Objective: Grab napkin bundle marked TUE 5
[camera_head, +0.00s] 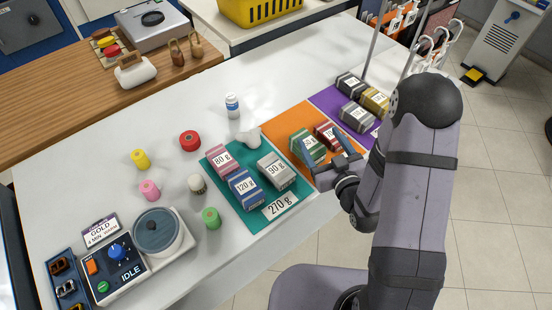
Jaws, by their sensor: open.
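No bundle with a readable TUE 5 mark shows. A pink bundle (221,159) marked 80 g, a blue bundle (244,188) marked 120 g and a grey bundle (276,171) marked 90 g lie on a teal mat (243,155) labelled 270 g. A green bundle (308,147) and a dark red bundle (327,137) lie on an orange mat (284,120); their labels are too small to read surely. My gripper (322,153) is open by the front of these two, partly covering them.
A device (122,262) reading IDLE stands at the front left. A yellow basket (259,10) is at the back. The table's middle back is clear.

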